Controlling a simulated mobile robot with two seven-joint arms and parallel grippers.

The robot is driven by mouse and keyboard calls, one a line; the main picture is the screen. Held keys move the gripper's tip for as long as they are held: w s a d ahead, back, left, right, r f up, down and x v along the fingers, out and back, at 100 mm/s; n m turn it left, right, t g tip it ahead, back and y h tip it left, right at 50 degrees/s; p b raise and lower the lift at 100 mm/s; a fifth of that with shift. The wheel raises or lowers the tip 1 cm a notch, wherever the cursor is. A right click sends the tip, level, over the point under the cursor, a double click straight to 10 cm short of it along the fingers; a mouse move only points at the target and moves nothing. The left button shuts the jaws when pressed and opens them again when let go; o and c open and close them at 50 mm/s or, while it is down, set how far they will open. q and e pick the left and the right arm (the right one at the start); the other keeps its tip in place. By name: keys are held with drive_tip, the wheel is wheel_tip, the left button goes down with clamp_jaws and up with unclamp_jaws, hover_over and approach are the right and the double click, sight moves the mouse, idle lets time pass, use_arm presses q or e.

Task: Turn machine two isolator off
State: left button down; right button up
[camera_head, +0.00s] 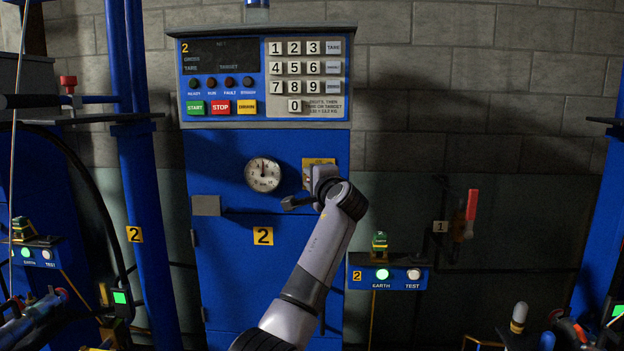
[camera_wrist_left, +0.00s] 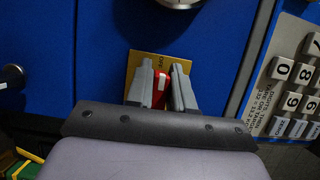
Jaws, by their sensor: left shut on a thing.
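The blue cabinet of machine two (camera_head: 225,270) stands ahead, with a yellow "2" label on its door. Its isolator is a red handle (camera_wrist_left: 160,88) on a yellow plate (camera_wrist_left: 141,62); the plate also shows in the head view (camera_head: 318,161). Part of the word OFF shows on the plate beside the handle. My left gripper (camera_wrist_left: 160,92) is at the plate, its two grey fingers on either side of the red handle and shut on it. In the head view my left gripper (camera_head: 312,183) hides most of the isolator. My right gripper is not in view.
A round dial (camera_head: 263,174) sits left of the isolator. A keypad panel (camera_head: 265,78) is above. A box with EARTH lit green and TEST buttons (camera_head: 397,274) is at right. A red-handled lever (camera_head: 471,208) labelled 1 is on the right wall.

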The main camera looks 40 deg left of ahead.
use_arm(q)
drive_tip(key=c, duration=1.1)
unclamp_jaws()
drive_tip(key=shift+d, duration=0.15)
drive_tip(key=b+v, duration=0.1)
drive_tip(key=v, duration=0.6)
